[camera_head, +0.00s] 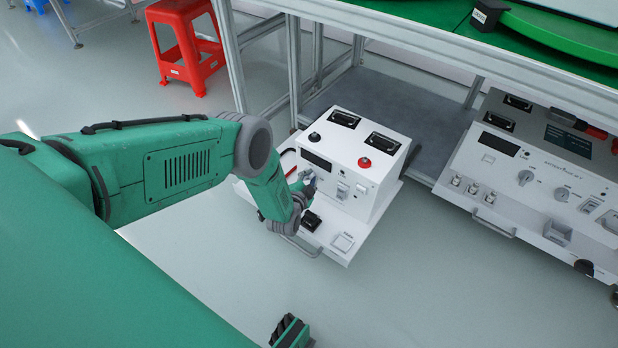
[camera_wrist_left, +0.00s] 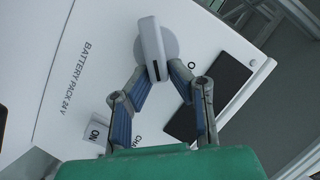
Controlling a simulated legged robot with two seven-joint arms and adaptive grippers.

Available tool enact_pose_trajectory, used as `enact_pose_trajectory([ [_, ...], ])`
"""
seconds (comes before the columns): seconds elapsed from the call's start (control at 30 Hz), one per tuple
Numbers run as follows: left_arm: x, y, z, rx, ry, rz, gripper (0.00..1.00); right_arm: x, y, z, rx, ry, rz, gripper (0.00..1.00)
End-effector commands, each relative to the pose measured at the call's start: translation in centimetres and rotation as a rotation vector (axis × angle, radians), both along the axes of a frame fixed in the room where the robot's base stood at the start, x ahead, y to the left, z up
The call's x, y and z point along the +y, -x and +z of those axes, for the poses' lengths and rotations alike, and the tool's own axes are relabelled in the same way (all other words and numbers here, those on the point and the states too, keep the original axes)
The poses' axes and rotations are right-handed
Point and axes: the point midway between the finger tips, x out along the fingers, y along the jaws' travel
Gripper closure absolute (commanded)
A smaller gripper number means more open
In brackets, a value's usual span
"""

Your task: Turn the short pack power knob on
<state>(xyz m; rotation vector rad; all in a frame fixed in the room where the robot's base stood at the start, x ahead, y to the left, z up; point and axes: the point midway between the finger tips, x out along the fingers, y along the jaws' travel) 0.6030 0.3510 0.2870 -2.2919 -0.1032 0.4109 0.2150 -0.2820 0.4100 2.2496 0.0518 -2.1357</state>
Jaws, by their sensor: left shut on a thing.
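In the head view my left gripper (camera_head: 308,182) is at the panel and hides the knob. Part of a label beside the knob is hidden by the fingers.
A red button (camera_head: 364,163) and a small black knob (camera_head: 314,137) stand on the pack's top. A dark display (camera_wrist_left: 223,83) and an ON-marked switch (camera_wrist_left: 97,129) are near my fingers. A wider unit (camera_head: 540,175) stands right, under the metal-framed table. A red stool (camera_head: 187,45) stands behind.

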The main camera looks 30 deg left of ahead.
Motion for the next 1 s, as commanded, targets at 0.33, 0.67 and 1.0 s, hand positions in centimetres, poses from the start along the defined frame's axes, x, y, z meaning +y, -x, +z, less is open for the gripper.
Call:
enact_pose_trajectory([
  [0.33, -0.4, 0.7, -1.5, -0.010, -0.325, 0.002, 1.00, 0.0, 0.0, 0.0, 0.000, 0.000, 0.000, 0.45],
  [0.67, -0.3, 0.6, -2.0, -0.031, -0.572, 0.004, 1.00, 0.0, 0.0, 0.0, 0.000, 0.000, 0.000, 0.45],
  [1.0, -0.4, 0.5, -2.6, -0.043, -0.700, 0.006, 1.00, 0.0, 0.0, 0.0, 0.000, 0.000, 0.000, 0.45],
])
